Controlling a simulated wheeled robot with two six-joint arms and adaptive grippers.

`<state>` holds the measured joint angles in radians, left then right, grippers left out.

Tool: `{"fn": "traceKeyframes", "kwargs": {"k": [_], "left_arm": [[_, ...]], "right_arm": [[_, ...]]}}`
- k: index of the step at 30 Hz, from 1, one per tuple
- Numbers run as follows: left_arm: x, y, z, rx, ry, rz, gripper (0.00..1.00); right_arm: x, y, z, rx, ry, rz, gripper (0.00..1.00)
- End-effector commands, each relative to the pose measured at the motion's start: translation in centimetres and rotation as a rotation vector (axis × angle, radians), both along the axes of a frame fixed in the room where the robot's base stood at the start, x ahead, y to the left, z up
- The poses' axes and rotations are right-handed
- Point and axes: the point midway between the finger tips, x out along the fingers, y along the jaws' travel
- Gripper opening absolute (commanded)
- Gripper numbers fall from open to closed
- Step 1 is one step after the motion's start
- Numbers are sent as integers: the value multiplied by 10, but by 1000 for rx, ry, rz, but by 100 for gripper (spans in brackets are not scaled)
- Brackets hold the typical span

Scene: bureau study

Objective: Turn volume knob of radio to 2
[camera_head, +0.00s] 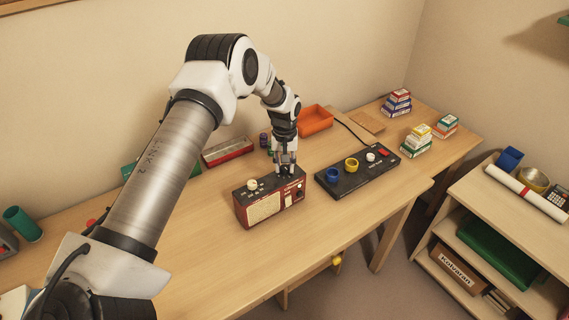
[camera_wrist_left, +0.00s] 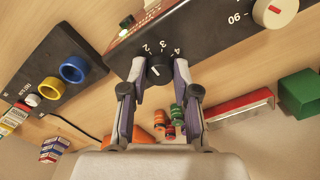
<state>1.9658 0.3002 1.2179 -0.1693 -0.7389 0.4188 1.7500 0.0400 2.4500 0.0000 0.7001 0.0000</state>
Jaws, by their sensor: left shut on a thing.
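The radio (camera_head: 265,211), dark red with a black top and a cream front panel, stands on the wooden desk. My left gripper (camera_head: 284,172) points down over the right part of its top. In the left wrist view my left gripper (camera_wrist_left: 159,74) is shut on the black volume knob (camera_wrist_left: 159,69), one fingertip on each side. The numbers 2, 3 and 4 show beside the knob on the radio top (camera_wrist_left: 200,35). A short pale mark shows on the knob; its exact number is hard to tell. A cream knob (camera_wrist_left: 275,12) with a red mark sits farther along the top.
A black control panel (camera_head: 340,182) with blue, yellow and white knobs lies right of the radio. Behind are an orange tray (camera_head: 316,120) and a red-rimmed box (camera_head: 228,152). Small stacked boxes (camera_head: 396,102) stand at the far right. The desk front (camera_head: 350,215) is clear.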

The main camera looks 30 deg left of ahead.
Motion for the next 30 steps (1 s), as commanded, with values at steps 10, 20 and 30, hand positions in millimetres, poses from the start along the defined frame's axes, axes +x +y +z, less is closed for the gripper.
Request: {"fn": "traceKeyframes", "kwargs": {"k": [10,20,30], "left_arm": [[0,0,-2,1,-2,18,0],[0,0,-1,0,-1,17,55],[1,1,18,0,-2,17,55]], "right_arm": [[0,0,0,0,0,0,40],[0,0,0,0,0,0,40],[0,0,1,0,0,0,40]]}}
